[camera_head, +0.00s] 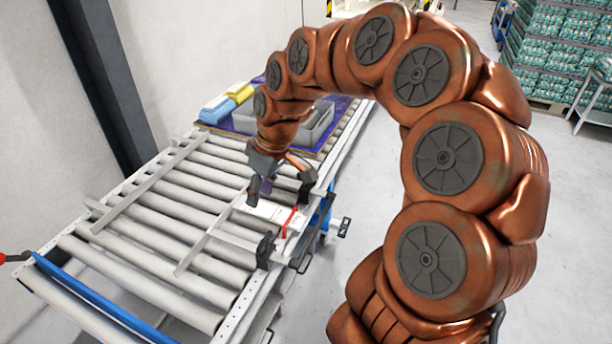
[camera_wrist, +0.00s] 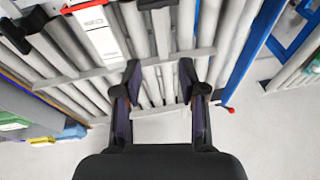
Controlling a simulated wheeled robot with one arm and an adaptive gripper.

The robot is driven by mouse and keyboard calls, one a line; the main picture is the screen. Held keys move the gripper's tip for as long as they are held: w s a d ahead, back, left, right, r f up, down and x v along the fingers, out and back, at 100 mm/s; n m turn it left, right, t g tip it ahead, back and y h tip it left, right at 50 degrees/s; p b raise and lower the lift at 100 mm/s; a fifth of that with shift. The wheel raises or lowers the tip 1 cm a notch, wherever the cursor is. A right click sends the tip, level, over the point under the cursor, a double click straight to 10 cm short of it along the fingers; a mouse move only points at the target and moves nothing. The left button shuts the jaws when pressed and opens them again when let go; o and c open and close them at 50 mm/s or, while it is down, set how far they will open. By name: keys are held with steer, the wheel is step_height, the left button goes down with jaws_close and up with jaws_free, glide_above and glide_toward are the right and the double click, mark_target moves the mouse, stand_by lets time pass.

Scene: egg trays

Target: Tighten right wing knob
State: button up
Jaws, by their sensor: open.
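Two dark, knob-like parts sit on the conveyor's near side rail in the head view: a far one (camera_head: 307,190) and a nearer one (camera_head: 265,250). The frames do not make clear which is the right wing knob. In the wrist view, one dark knob shows at the upper left (camera_wrist: 12,36) and another is cut off at the top edge (camera_wrist: 153,3). My gripper (camera_head: 270,188) hangs above the rollers, close to the far knob. In the wrist view my gripper (camera_wrist: 160,76) has its fingers apart, with only rollers and a crossbar behind the gap.
A white box (camera_head: 262,210) with a red strap (camera_head: 290,220) lies between the knobs. Guide bars (camera_head: 135,195) cross the rollers (camera_head: 190,215). A grey tray (camera_head: 318,125) and blue and yellow packs (camera_head: 240,92) stand at the far end. Open floor lies to the right.

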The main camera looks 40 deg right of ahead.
steer(key=w+d+f, duration=0.2)
steer(key=w+d, duration=0.1)
steer(key=d, duration=0.4)
steer(key=w+d+f+t, duration=0.1)
steer(key=w+d+f, duration=0.2)
steer(key=d, duration=0.4)
steer(key=w+d+f+t, duration=0.1)
steer(key=w+d+f, duration=0.1)
steer(key=d, duration=0.6)
steer(key=shift+w+d+f+m+h+p, duration=0.1)
steer(key=shift+w+f+m+h+p, duration=0.25)
steer(key=shift+w, duration=0.2)
steer(key=shift+p+x, duration=1.15)
steer(key=shift+x, duration=2.65)
steer(key=shift+w, duration=0.15)
jaws_close()
